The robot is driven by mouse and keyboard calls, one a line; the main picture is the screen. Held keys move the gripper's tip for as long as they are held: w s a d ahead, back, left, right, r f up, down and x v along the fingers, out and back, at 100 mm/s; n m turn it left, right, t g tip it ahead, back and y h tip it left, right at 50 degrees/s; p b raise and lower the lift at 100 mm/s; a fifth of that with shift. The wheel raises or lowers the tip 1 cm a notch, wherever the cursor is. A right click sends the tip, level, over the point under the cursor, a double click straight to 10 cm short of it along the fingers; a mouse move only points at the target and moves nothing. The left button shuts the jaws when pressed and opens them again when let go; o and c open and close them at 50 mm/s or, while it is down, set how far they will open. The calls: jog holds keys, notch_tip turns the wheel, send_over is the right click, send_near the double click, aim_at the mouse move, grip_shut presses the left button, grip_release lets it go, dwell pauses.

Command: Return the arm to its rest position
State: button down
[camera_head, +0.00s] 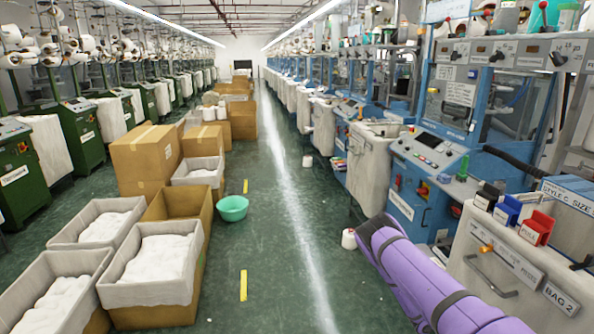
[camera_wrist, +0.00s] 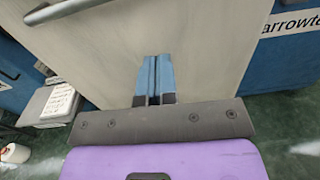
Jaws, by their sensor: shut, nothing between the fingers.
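My gripper (camera_wrist: 154,62) shows in the wrist view as two blue fingers pressed together with nothing between them. It points at a pale cloth-like panel (camera_wrist: 200,45) of a machine; I cannot tell how far off that panel is. In the head view my purple arm reaches from the lower right toward the machine row, and the fingers are hidden there.
Blue knitting machines (camera_head: 425,190) line the right, with a pale bin front (camera_head: 510,265) beside my arm. A white cone (camera_head: 348,239) stands near the arm's end. Cartons (camera_head: 145,155), crates and a green basin (camera_head: 232,208) stand left. The green aisle (camera_head: 285,270) between is clear.

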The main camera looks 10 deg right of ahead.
jog(key=s+a+r+m+g+y, duration=0.1)
jog(key=a+r+m+y, duration=0.35)
jog(key=r, duration=0.85)
jog(key=s+a+r+m+g+y, duration=0.15)
jog(key=a+r+m, duration=0.45)
jog(key=r, duration=0.8)
jog(key=a+r+m+g+y, duration=0.1)
jog(key=a+r+m+y, duration=0.4)
jog(key=r, duration=0.8)
jog(key=s+a+r+m+t+y, duration=0.1)
jog(key=s+a+r+t+y, duration=0.35)
jog(key=s+a+r, duration=0.9)
jog(key=s+a+r+t+y, duration=0.1)
jog(key=s+a+r+t, duration=0.1)
jog(key=s, duration=0.4)
jog(key=s+a+r+m+t+y, duration=0.1)
jog(key=s+a+r+t, duration=0.1)
jog(key=s+a+r, duration=0.2)
jog(key=s+a, duration=0.1)
jog(key=s, duration=0.2)
jog(key=shift+a, duration=0.15)
